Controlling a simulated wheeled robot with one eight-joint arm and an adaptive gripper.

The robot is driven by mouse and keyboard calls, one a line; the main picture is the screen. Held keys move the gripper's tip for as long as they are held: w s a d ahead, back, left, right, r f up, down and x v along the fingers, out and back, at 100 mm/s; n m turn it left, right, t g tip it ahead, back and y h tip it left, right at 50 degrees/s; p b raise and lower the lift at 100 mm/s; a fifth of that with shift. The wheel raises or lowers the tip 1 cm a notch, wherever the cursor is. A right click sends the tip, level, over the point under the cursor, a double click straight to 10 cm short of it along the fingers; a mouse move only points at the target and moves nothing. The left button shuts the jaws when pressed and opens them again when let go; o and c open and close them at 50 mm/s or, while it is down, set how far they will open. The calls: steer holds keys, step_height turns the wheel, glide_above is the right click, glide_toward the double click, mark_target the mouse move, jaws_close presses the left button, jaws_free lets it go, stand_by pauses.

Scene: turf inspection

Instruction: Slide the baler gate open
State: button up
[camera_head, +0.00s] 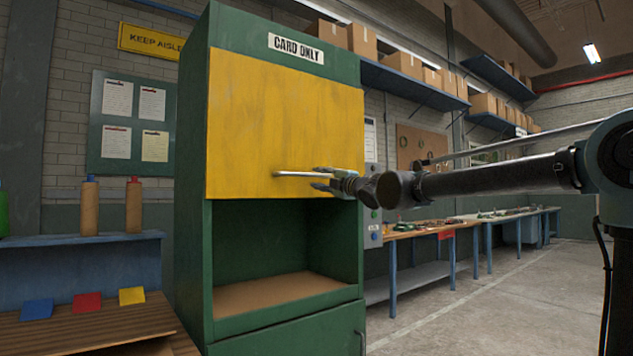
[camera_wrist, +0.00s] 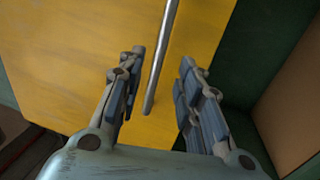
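The baler is a tall green cabinet (camera_head: 190,200) with a "CARD ONLY" sign. Its yellow gate (camera_head: 270,115) covers the upper front, and an open bay (camera_head: 280,240) with a brown floor shows below it. A grey bar handle (camera_head: 292,174) runs level across the lower part of the gate. My gripper (camera_head: 318,180) is at the handle's right end. In the wrist view my gripper (camera_wrist: 161,62) is open, with the handle (camera_wrist: 160,60) passing between its fingers and a gap on each side. The yellow gate (camera_wrist: 75,60) lies behind it.
A closed green lower door (camera_head: 290,335) is under the bay. A blue shelf (camera_head: 80,240) with bottles and a wooden bench (camera_head: 90,325) with coloured cards stand at left. A workbench (camera_head: 470,228) runs along the back wall at right. The floor (camera_head: 500,310) at right is clear.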

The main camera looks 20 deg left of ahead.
steer(key=shift+v, duration=2)
steer(key=shift+f, duration=0.1)
